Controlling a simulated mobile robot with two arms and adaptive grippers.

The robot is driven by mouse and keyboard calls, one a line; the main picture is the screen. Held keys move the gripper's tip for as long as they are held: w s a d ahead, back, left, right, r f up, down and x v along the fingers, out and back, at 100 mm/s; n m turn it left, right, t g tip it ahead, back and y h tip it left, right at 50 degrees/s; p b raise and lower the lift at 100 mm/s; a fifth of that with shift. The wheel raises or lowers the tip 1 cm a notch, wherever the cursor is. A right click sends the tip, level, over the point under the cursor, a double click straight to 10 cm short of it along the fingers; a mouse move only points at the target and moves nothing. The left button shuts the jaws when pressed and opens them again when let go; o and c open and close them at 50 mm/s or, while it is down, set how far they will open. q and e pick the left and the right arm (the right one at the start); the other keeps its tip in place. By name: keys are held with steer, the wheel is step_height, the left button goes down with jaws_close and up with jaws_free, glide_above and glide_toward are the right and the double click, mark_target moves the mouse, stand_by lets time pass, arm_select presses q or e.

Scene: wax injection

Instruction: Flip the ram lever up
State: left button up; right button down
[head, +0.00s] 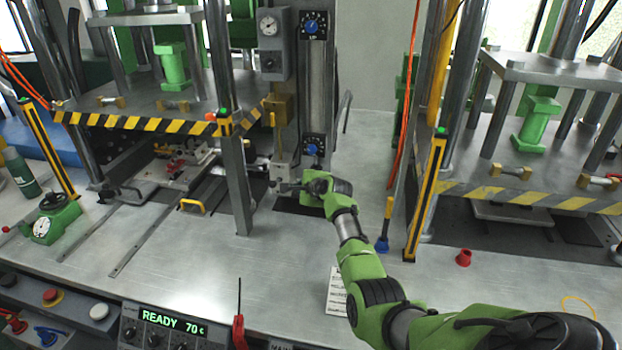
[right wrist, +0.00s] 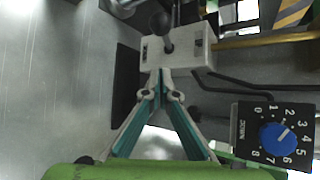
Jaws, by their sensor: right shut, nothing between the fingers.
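The lever with a black ball knob (right wrist: 160,20) stands out from a pale grey valve block (right wrist: 190,53) in the right wrist view. The block also shows in the head view (head: 283,161), below a brass cylinder, where the lever itself is hard to make out. My right gripper (head: 280,187) is in front of the block's lower part. In the right wrist view its teal-padded fingers (right wrist: 161,76) meet at the tips, shut and empty, close to the block's near edge and short of the knob. I cannot tell whether the tips touch the block. My left gripper is out of view.
A numbered blue dial (right wrist: 279,137) is close to the right of the fingers, with dark tubes beside it. The left press (head: 150,121) has a striped edge and a post near my gripper.

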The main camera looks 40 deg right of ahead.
arm_select(q)
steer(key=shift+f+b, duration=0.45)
steer(key=shift+b, duration=0.05)
arm_select(e)
steer(key=s+r, duration=0.6)
steer(key=shift+d+r, duration=0.2)
steer(key=shift+r, duration=0.1)
steer(key=shift+d, duration=0.1)
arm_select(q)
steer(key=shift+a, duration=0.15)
arm_select(e)
steer(key=shift+f, duration=0.1)
